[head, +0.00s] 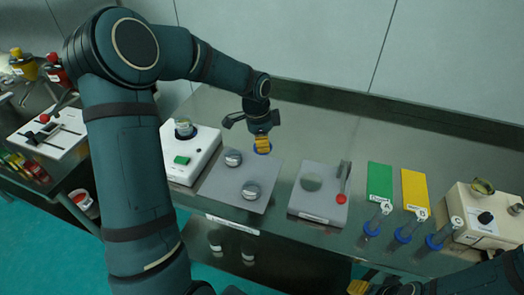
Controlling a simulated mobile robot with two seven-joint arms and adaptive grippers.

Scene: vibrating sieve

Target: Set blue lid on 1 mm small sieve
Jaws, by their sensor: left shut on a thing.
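My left gripper (262,143) points down over the back right corner of a grey mat. It is shut on a blue lid (263,151), whose rim shows just under the yellow fingertips. Two small round metal sieves lie on the mat: one further back (233,158) and one nearer the front (251,191). The lid is to the right of the back sieve and apart from both. The sieve labels are too small to read, so I cannot tell which is 1 mm. My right gripper (372,285) is only partly in view at the bottom edge.
A white device with a green panel (181,160) and a glass vessel stands left of the grey mat (213,194). To the right are a grey board (301,206) with a red-tipped tool, green (380,182) and yellow (414,190) mats, blue-based tubes, and a cream device (478,226).

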